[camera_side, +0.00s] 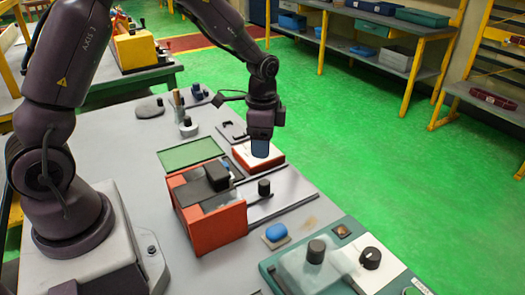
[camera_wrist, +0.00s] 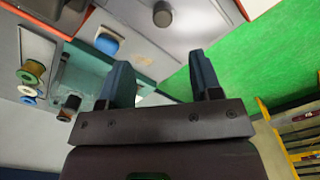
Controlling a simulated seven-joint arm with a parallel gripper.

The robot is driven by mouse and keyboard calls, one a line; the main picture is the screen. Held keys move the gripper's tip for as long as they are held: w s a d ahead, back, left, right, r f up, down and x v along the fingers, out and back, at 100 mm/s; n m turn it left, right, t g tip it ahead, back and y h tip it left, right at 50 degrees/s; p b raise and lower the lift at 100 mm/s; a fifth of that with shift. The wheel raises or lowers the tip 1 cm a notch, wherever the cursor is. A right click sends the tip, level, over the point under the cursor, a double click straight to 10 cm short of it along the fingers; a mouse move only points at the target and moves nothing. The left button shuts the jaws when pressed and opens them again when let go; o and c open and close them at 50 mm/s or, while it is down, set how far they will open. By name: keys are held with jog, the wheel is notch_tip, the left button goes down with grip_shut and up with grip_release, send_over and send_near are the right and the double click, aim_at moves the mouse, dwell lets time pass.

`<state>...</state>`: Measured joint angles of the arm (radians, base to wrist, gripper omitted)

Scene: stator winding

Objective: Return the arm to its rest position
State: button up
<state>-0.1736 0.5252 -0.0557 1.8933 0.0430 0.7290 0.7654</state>
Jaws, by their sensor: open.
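My gripper (camera_side: 260,148) hangs from my arm, pointing down over the white-topped red box (camera_side: 276,164) on the far right part of the grey table (camera_side: 125,150). From the side view I cannot tell whether its fingers touch the box. In the wrist view my gripper (camera_wrist: 160,65) has its two dark blue fingers apart, with nothing between them.
An orange fixture (camera_side: 219,228) with a black block stands nearer, beside a green tray (camera_side: 190,153). A blue-topped block (camera_side: 276,232) and a teal panel (camera_side: 287,272) with knobs are at the front right. Several spools (camera_wrist: 30,72) show in the wrist view.

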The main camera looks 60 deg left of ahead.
dwell(0.3)
jog(key=s+d+r+n+t, duration=0.2)
jog(key=s+r+n, duration=0.2)
jog(key=s+r, duration=0.5)
jog(key=s+d+r+n+t, duration=0.3)
jog(key=s+r, duration=0.7)
jog(key=shift+s+r+n+t, duration=0.15)
jog(key=shift+n+t, duration=0.15)
jog(key=shift+n, duration=0.1)
